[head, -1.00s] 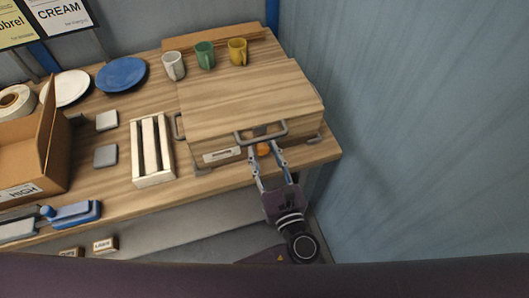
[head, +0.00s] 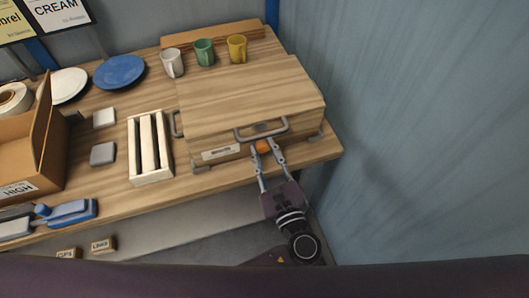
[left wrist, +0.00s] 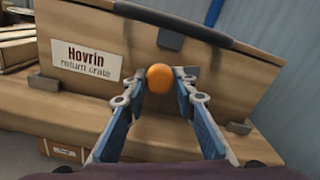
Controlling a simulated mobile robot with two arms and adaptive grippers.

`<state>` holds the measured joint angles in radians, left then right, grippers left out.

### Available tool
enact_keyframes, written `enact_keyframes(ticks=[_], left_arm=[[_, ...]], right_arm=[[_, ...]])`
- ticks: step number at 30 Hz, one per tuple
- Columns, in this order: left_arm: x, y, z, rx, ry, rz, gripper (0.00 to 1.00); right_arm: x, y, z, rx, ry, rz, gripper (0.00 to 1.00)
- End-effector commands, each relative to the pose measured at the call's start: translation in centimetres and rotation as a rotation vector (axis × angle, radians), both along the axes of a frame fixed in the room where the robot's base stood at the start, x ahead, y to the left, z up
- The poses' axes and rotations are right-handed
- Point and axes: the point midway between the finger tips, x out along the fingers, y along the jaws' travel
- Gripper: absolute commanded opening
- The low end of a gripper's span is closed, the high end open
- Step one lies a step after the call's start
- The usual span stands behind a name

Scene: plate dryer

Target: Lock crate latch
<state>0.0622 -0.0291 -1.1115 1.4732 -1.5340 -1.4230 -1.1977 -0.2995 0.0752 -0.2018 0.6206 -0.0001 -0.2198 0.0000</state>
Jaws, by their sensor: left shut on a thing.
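The wooden crate (head: 245,95) stands closed at the right end of the table, with its lid down and a grey handle (head: 262,134) at its front edge. An orange latch knob (left wrist: 160,77) sticks out of the crate's front below the handle; it also shows small in the head view (head: 262,146). My left gripper (head: 264,152) is at the front of the crate, with its fingers shut on either side of the orange knob. In the left wrist view the fingertips (left wrist: 160,86) flank the knob. The latch parts behind the knob are hidden. My right gripper is not in view.
A label (left wrist: 88,62) reads "Hovrin return crate". A white slotted rack (head: 150,148) stands left of the crate. White, green and yellow mugs (head: 204,52) stand behind it. A blue wall (head: 410,120) rises close on the right. A cardboard box (head: 25,150) is far left.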

Motion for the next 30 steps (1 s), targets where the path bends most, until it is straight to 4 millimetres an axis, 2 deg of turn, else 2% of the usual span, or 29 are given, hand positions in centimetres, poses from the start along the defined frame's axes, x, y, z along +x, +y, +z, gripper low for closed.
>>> enact_keyframes(ticks=[1,30], left_arm=[[-0.1,0.0,-0.4,-0.045,-0.014,0.002,0.01],[0.0,-0.1,-0.3,-0.885,-0.287,0.003,0.01]], right_arm=[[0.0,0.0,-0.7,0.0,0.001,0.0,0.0],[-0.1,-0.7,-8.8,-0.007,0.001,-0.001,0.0]])
